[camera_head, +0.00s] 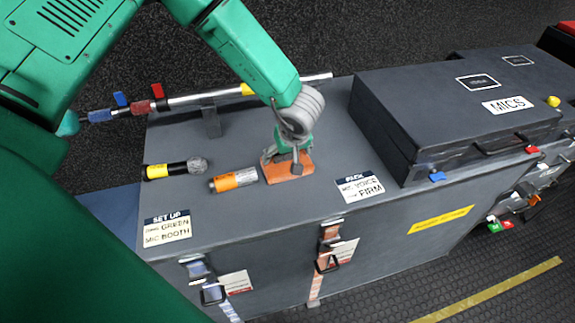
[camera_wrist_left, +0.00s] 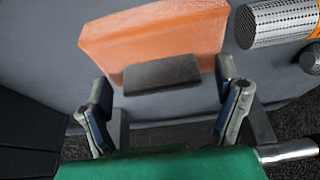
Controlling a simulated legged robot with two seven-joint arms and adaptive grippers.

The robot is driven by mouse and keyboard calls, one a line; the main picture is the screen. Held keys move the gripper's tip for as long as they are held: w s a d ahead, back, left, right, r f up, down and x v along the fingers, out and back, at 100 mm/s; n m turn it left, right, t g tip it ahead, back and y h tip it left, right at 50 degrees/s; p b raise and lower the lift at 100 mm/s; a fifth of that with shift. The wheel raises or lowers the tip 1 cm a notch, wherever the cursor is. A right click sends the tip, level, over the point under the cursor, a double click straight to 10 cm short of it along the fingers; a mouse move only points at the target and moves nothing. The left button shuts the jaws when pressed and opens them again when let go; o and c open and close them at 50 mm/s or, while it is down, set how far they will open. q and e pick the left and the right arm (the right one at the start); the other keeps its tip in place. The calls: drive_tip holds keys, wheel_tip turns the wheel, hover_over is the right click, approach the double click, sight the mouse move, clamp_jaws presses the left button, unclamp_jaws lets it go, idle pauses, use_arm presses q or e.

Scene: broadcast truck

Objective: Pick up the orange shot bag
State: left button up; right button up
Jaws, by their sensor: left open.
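The orange shot bag (camera_head: 290,172) lies on top of the grey case (camera_head: 240,215), partly hidden under my left gripper in the head view. In the left wrist view the orange shot bag (camera_wrist_left: 155,38) has a dark grey strap or handle (camera_wrist_left: 162,74) on its near side. My left gripper (camera_head: 287,155) is at the bag; it also shows in the left wrist view (camera_wrist_left: 165,98). Its two fingers are apart, one on each side of the dark handle. I cannot tell whether they touch it. My right gripper is not in view.
An orange-banded microphone (camera_head: 233,179) lies just left of the bag, and a yellow-banded microphone (camera_head: 175,168) lies farther left. A long pole (camera_head: 215,95) runs along the case's back. A dark MICS case (camera_head: 455,105) stands to the right. Labels (camera_head: 360,188) mark the front edge.

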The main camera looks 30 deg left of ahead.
use_arm(q)
drive_tip(key=c, duration=1.8)
